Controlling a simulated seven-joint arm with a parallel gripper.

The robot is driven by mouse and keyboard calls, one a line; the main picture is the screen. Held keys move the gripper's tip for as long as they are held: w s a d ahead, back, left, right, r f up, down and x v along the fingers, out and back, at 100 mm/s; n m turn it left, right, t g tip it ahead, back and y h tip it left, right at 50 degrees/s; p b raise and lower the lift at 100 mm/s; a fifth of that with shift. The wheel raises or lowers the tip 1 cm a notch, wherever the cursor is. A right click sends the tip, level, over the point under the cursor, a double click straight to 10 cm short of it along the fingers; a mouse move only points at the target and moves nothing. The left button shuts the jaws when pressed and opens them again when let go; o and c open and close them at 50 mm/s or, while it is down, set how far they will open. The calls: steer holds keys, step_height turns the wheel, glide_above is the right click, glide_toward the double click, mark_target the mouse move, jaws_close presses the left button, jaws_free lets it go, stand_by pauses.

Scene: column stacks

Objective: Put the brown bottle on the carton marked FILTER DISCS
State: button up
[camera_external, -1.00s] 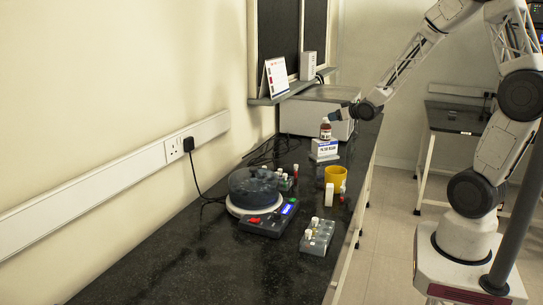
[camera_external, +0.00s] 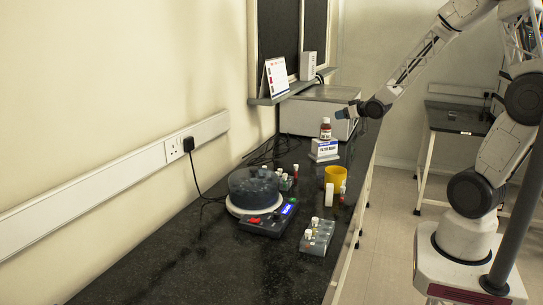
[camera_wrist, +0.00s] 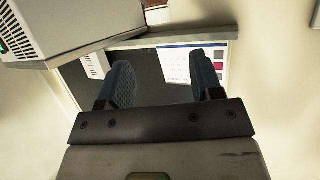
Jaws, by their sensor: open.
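The brown bottle (camera_external: 326,128) has a white cap and a pale label. It stands upright on the small white carton with a blue band (camera_external: 324,152), whose printing looks like FILTER DISCS. My gripper (camera_external: 341,113) is in the air just above and to the right of the bottle's cap, apart from it. In the wrist view my gripper (camera_wrist: 163,82) shows two blue fingers spread wide with nothing between them.
A large grey box (camera_external: 310,112) stands behind the carton. A yellow cup (camera_external: 336,176), a round dark-lidded device (camera_external: 254,188) and a vial rack (camera_external: 317,237) stand nearer on the black bench. A shelf holds a calendar (camera_external: 276,77). Bare bench lies at the front left.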

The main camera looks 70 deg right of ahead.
steer(key=s+a+r+n+g+y, duration=0.1)
steer(key=s+a+r+g, duration=0.15)
steer(key=a, duration=0.55)
steer(key=s+a+r+g+y, duration=0.1)
steer(key=s+a+r+g, duration=0.2)
steer(key=a, duration=0.6)
steer(key=s+a+r+n+g+y, duration=0.1)
steer(key=s+a+r+g, duration=0.1)
steer(key=s+a, duration=0.6)
steer(key=s+a+r+n+g+y, duration=0.2)
steer(key=s+a, duration=0.6)
steer(key=s, duration=0.1)
steer(key=shift+s+r, duration=0.15)
steer(key=shift+r, duration=0.25)
